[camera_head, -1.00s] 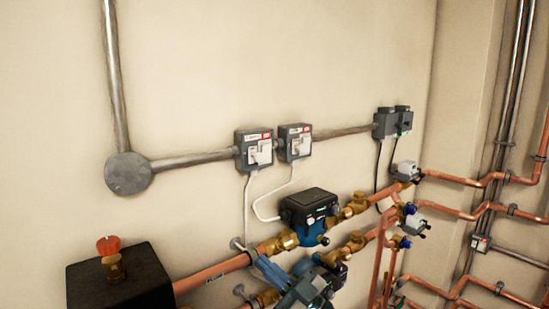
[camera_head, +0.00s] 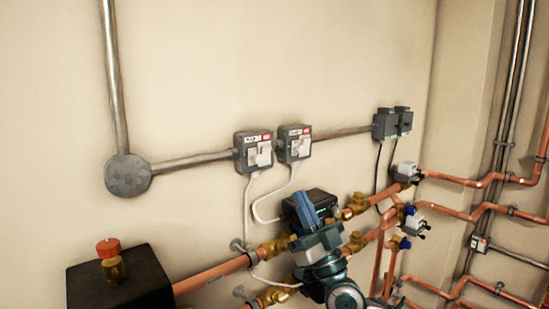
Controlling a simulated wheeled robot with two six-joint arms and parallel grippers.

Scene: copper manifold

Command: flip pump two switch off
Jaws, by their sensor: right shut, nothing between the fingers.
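Two grey switch boxes with white rockers and red labels sit side by side on the wall conduit: the left switch box (camera_head: 254,151) and the right switch box (camera_head: 295,144). I cannot read which one is pump two. My right gripper (camera_head: 304,204) is shut and empty, pointing up below the right switch box and apart from it. It covers part of a black-topped pump (camera_head: 324,200). My left gripper is not in view.
Copper pipes (camera_head: 215,277) with brass fittings run below the switches. Two dark grey boxes (camera_head: 392,123) hang further right. A black box with a red-capped valve (camera_head: 108,249) stands at the lower left. The wall above is clear.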

